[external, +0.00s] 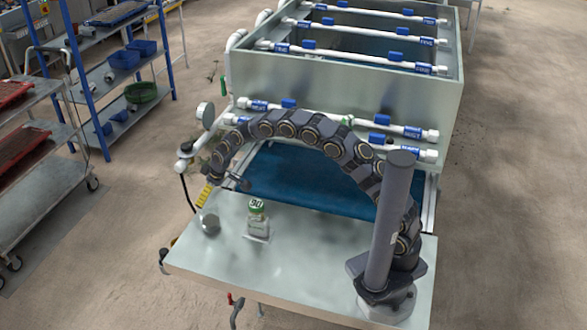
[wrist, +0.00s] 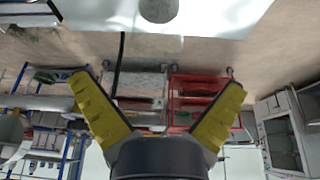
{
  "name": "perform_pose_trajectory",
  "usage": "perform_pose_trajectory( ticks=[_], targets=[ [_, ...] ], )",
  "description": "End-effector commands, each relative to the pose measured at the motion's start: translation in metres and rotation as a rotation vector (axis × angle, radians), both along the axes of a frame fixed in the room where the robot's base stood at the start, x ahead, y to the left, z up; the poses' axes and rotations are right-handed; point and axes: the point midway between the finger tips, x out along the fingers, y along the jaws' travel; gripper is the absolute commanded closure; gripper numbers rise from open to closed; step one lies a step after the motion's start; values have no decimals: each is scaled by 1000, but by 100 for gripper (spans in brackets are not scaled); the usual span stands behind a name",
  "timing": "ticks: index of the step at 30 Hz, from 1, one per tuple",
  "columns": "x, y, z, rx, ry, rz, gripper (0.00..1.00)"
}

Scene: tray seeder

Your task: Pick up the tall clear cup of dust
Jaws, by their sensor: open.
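A clear container (external: 257,222) with a green-and-white marked top stands upright on the pale tabletop, left of the middle in the external view. It is the only clear cup-like thing I make out; its contents are too small to tell. My gripper (external: 222,187) is at the left end of my arched arm, above the tabletop's left part and up and left of the container, apart from it. In the wrist view my gripper (wrist: 158,82) has its two yellow fingers spread wide with nothing between them. The container is not recognisable in that view.
A small grey round object (external: 210,223) lies on the tabletop left of the container; a grey round thing shows at the wrist view's top (wrist: 158,8). The blue belt (external: 310,188) and pipes lie behind. Shelves (external: 120,85) stand left. The tabletop's front middle is clear.

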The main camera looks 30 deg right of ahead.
Motion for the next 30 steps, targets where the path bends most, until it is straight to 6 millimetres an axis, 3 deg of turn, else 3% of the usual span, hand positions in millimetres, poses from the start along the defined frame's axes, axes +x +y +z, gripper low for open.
perform_pose_trajectory(
  ticks=[13,22,29,30],
  targets=[
    [12,9,-35,3,-4,2,0],
    [24,15,-70,3,-4,2,0],
    [25,16,-72,3,-4,2,0],
    [25,16,-72,3,-4,2,9]
  ],
)
